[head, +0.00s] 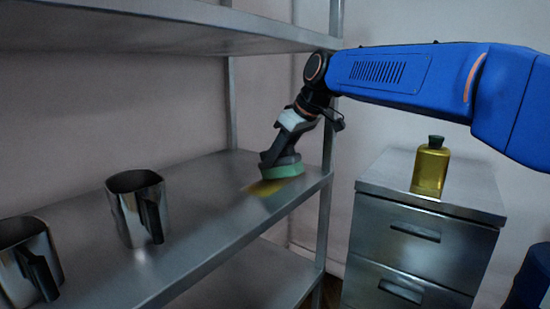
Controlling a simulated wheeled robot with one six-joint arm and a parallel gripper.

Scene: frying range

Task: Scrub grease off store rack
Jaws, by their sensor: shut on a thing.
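My gripper (283,150) is shut on a green scrubbing pad (283,170) with a dark holder. The fingertips are hard to make out against the dark holder. The pad is low over the right end of the middle shelf of the metal store rack (200,205) and appears to touch it. A yellow-brown grease patch (262,188) lies on that shelf, beside and partly under the pad. The part of the patch beneath the pad is hidden.
Two metal jugs with dark handles stand on the shelf to the left, one nearer the middle (128,215) and one at the edge (22,262). An upper shelf (150,25) overhangs. A yellow bottle (430,170) stands on a steel drawer cabinet (378,185) at right.

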